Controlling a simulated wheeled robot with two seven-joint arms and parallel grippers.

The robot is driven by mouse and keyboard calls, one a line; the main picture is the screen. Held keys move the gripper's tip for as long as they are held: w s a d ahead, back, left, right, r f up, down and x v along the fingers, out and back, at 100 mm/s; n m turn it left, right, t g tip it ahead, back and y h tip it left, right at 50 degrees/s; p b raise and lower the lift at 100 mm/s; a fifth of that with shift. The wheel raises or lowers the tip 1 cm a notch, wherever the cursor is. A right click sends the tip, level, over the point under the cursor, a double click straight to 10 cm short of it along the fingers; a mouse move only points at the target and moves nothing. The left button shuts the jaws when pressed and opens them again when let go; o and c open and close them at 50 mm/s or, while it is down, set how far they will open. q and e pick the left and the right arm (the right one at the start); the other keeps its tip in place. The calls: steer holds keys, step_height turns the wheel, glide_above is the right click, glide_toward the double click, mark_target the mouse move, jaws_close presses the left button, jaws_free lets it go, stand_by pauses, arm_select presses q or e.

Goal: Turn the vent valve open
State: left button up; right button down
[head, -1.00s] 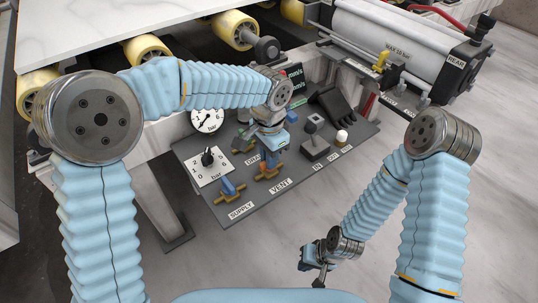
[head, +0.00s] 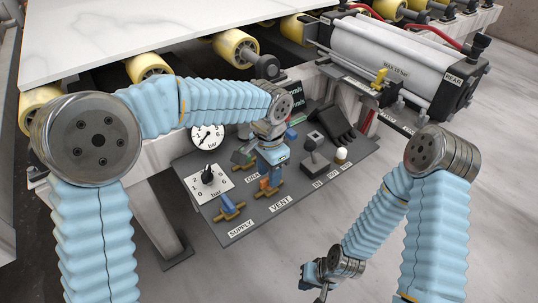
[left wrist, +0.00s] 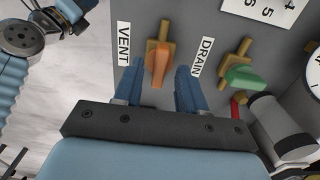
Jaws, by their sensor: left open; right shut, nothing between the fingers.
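The vent valve has an orange handle on a brass body, next to the VENT label. In the left wrist view the orange handle (left wrist: 159,68) lies roughly along its brass pipe. My left gripper (left wrist: 160,78) is open, with its blue fingers on either side of the handle's near end. I see a gap at each finger. In the head view my left gripper (head: 272,174) is over the vent valve (head: 264,185) and partly hides it. My right gripper (head: 321,288) is shut and empty, low in the picture, away from the panel.
The green-handled drain valve (left wrist: 243,76) is close beside the left gripper. The blue-handled supply valve (head: 229,206), a dial knob (head: 207,176), a pressure gauge (head: 208,137) and a joystick (head: 312,147) share the grey panel. A roller conveyor (head: 152,68) stands behind.

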arm_select(q)
step_height(320, 180, up, 13)
steer(key=p, duration=0.1)
steer(key=shift+f, duration=0.15)
stand_by(0.3)
